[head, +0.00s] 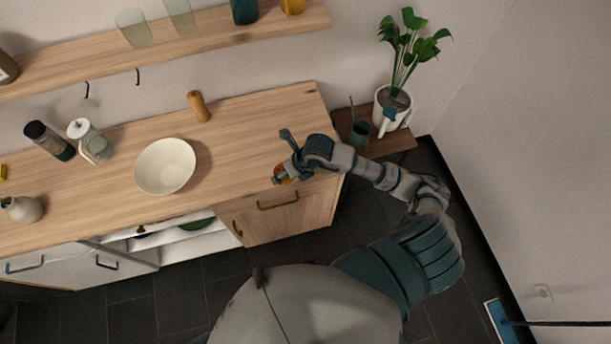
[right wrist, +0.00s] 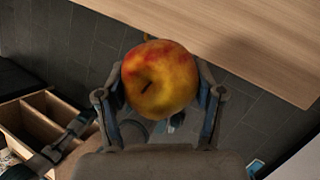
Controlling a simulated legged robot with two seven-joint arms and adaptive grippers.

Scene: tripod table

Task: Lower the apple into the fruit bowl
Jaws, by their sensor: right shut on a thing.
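The apple (right wrist: 160,80) is yellow and red with a dark stem. My right gripper (right wrist: 160,92) is shut on it, one finger on each side. The fruit bowl (head: 165,167) is cream, round and looks empty. It stands on the counter to the left of the gripper, with a clear gap between them. My left gripper is not in view.
The wooden counter (head: 235,140) is bare between bowl and gripper. A wooden mill (head: 199,106) stands behind the bowl; a white jar (head: 90,142) and dark bottle (head: 50,140) stand to its left. A shelf (head: 200,42) hangs above. A potted plant (head: 393,100) stands right.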

